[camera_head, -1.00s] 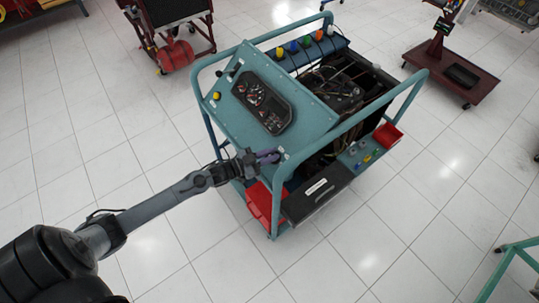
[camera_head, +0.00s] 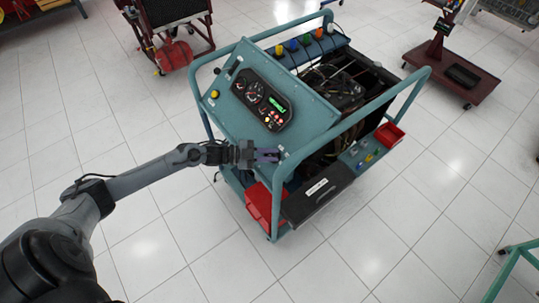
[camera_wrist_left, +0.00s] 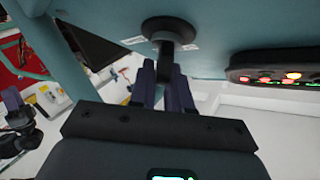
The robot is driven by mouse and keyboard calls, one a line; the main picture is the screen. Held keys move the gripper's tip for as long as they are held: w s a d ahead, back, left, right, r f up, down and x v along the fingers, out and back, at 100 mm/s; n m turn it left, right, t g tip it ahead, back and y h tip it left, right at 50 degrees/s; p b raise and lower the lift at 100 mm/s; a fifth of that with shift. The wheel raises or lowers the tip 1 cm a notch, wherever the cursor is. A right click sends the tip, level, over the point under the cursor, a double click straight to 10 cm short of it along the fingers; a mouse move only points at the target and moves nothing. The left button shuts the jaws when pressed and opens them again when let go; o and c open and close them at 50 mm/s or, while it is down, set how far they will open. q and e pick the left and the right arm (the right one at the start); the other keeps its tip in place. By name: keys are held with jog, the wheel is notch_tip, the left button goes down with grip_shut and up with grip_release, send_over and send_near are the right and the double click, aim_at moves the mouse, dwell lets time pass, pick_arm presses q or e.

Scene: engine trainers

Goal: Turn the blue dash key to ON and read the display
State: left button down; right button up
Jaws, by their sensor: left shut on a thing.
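My left gripper (camera_head: 268,155) is at the lower right edge of the teal dash panel (camera_head: 232,117). In the left wrist view its purple fingers (camera_wrist_left: 165,88) are shut on the dash key (camera_wrist_left: 168,28), which looks dark there and has a round black base on the panel. The fingers hide part of the key. The gauge cluster (camera_head: 256,92) has a display (camera_head: 279,104) lit green with red lamps below it. The writing is too small to read. A dark jointed part with a purple tip (camera_wrist_left: 15,120), at the left of the wrist view, looks like my right gripper.
The teal tube frame (camera_head: 350,112) rises around the engine trainer. A red bin (camera_head: 262,203) and a dark drawer-like box (camera_head: 318,192) are just below my left gripper. Coloured caps (camera_head: 305,40) line the back. White floor (camera_head: 150,235) is clear on the left.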

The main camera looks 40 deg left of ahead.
pick_arm(q)
jog(key=c, duration=1.2)
grip_release()
jog(key=shift+o, duration=0.2)
jog(key=p+v, duration=0.1)
jog(key=v, duration=0.9)
jog(key=shift+s+a, duration=0.25)
jog(key=shift+s, duration=0.05)
jog(key=shift+r, duration=0.1)
